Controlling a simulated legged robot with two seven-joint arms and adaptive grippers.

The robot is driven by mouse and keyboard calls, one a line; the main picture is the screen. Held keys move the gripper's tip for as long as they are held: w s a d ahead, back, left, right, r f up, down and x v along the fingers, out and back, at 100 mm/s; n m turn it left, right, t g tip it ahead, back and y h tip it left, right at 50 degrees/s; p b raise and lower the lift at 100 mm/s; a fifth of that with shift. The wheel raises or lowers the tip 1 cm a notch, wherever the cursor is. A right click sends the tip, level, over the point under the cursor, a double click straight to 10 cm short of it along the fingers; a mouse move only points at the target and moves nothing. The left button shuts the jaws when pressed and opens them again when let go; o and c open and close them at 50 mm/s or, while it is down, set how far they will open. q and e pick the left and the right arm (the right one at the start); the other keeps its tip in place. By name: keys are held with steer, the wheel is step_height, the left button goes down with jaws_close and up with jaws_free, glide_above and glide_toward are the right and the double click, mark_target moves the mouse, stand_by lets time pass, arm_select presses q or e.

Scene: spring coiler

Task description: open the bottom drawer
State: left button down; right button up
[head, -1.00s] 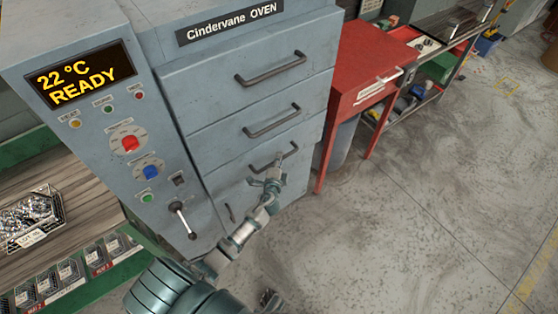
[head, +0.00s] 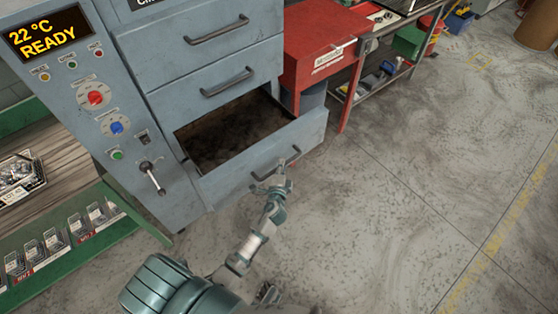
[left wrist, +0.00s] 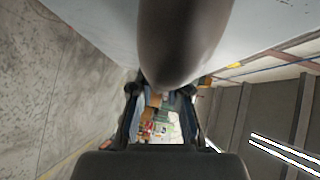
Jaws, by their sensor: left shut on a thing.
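The bottom drawer (head: 285,140) of the grey oven, the lowest one I see, is pulled well out. Its dark, dirty-looking inside (head: 225,135) shows from above. My left gripper (head: 284,174) is at the drawer's front and shut on its bar handle (head: 265,174). In the left wrist view the handle (left wrist: 185,40) is a big dark rounded bar right before my left gripper (left wrist: 165,105). The fingers hide part of the handle.
The drawers above (head: 215,85) are shut. A lever (head: 152,178) stands out from the control panel at the left. A red cabinet (head: 325,45) stands close to the right of the drawer. The floor (head: 400,210) in front and to the right is clear.

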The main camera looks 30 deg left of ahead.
arm_select(q)
steer(key=d, duration=0.1)
steer(key=s+d, duration=0.1)
steer(key=d, duration=0.2)
steer(key=shift+s+f, duration=0.1)
steer(key=shift+s, duration=0.25)
steer(key=c, duration=1.4)
jaws_free()
steer(key=shift+a, duration=0.1)
steer(key=shift+o, duration=1.3)
steer(key=shift+w+a+f, duration=0.1)
steer(key=shift+a, duration=0.15)
steer(key=v, duration=1.1)
steer(key=shift+s, duration=0.35)
arm_select(e)
steer(key=shift+w+a+r, duration=0.1)
steer(key=shift+a+r, duration=0.05)
steer(key=shift+r, duration=0.3)
steer(key=shift+w+a+r, duration=0.1)
steer(key=shift+a+r, duration=0.05)
steer(key=shift+r, duration=0.3)
